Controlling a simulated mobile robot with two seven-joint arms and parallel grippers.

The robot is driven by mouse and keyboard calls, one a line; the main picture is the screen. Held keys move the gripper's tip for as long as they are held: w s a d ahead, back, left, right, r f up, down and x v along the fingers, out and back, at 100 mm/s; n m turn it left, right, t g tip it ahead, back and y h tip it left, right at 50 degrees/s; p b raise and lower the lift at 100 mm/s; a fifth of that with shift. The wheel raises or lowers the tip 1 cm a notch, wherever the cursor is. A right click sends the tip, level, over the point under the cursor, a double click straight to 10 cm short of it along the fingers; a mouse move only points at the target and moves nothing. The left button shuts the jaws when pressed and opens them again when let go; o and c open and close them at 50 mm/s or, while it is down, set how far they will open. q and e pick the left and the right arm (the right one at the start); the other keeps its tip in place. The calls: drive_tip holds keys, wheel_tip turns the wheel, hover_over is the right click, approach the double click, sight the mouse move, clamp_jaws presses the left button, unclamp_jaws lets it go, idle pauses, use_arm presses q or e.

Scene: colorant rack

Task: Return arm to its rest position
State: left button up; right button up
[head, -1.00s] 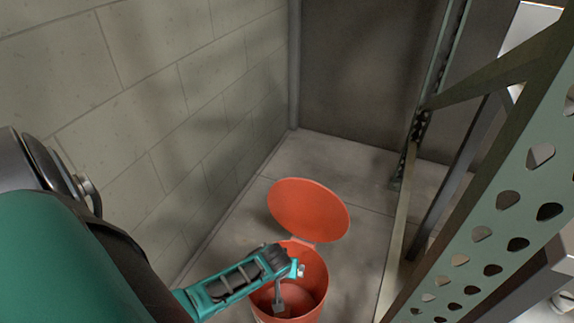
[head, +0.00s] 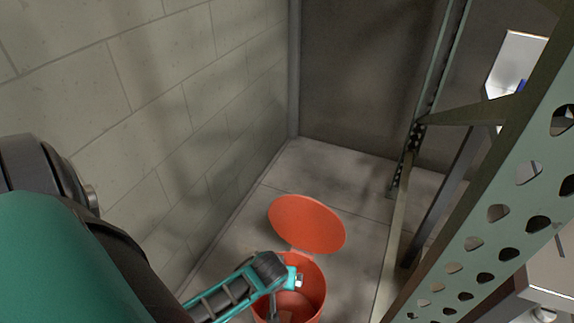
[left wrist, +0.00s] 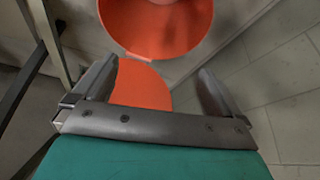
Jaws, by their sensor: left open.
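My left arm comes in from the left in the head view, and its gripper (head: 274,312) is over the mouth of an open orange bucket (head: 316,276). In the left wrist view the two fingers of the gripper (left wrist: 158,78) are spread apart with nothing between them. The bucket (left wrist: 160,25) shows at the top of that view, beyond the fingers, and its round orange lid (left wrist: 140,85) shows between them. I cannot tell how high the fingers are above the rim. My right gripper is not in view.
The lid (head: 306,222) stands open behind the bucket. A pale block wall (head: 150,110) runs along the left. A green perforated metal rack (head: 475,240) stands close on the right. Bare floor (head: 350,180) lies between them, with a dark wall (head: 360,80) at the back.

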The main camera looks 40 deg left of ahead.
use_arm(q)
drive_tip(key=d+r+m+t+h+p, duration=0.2)
drive_tip(key=d+r+m+t+p, duration=0.1)
drive_tip(key=r, duration=0.7)
drive_tip(key=s+d+r+m+t+h+p, duration=0.1)
drive_tip(key=d+r+m+t+p, duration=0.3)
drive_tip(key=r, duration=0.6)
drive_tip(key=d+m+h+p, duration=0.1)
drive_tip(key=d+m+p, duration=0.1)
drive_tip(key=d+p, duration=0.1)
drive_tip(key=shift+d+r+p, duration=0.35)
drive_tip(key=shift+d+p, duration=0.05)
drive_tip(key=shift+p, duration=0.5)
drive_tip(key=shift+f+h, duration=0.1)
drive_tip(key=shift+h, duration=0.2)
drive_tip(key=shift+c, duration=0.4)
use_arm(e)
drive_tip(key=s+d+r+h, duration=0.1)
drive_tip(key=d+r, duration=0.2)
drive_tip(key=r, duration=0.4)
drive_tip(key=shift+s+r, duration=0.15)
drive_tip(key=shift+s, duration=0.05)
